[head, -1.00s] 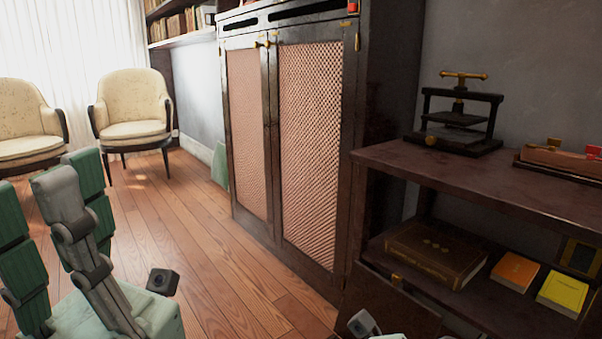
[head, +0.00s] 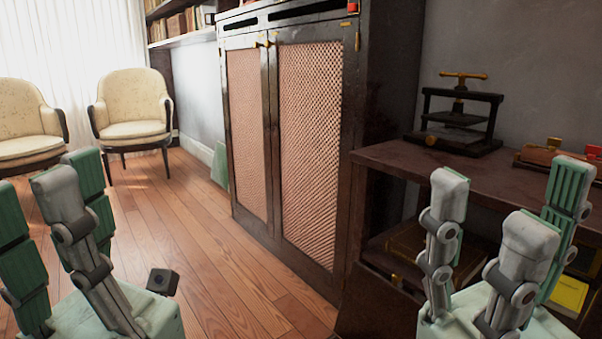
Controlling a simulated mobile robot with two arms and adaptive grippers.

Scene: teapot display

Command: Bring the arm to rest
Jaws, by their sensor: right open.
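My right gripper (head: 511,197) stands upright at the lower right in the head view. Its grey and green fingers are spread apart, open, with nothing between them. It is in front of the dark shelf table (head: 390,160) and hides part of its lower shelf. My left gripper (head: 48,182) is at the lower left. Its fingers also point up, stand apart and hold nothing visible. The arms behind both grippers are out of view.
A tall dark cabinet (head: 245,140) with mesh doors stands in the middle. A small press (head: 460,115) and a wooden tray (head: 537,157) are on the table top. A yellow book (head: 568,295) lies below. Two cream chairs stand far left; wooden floor between is clear.

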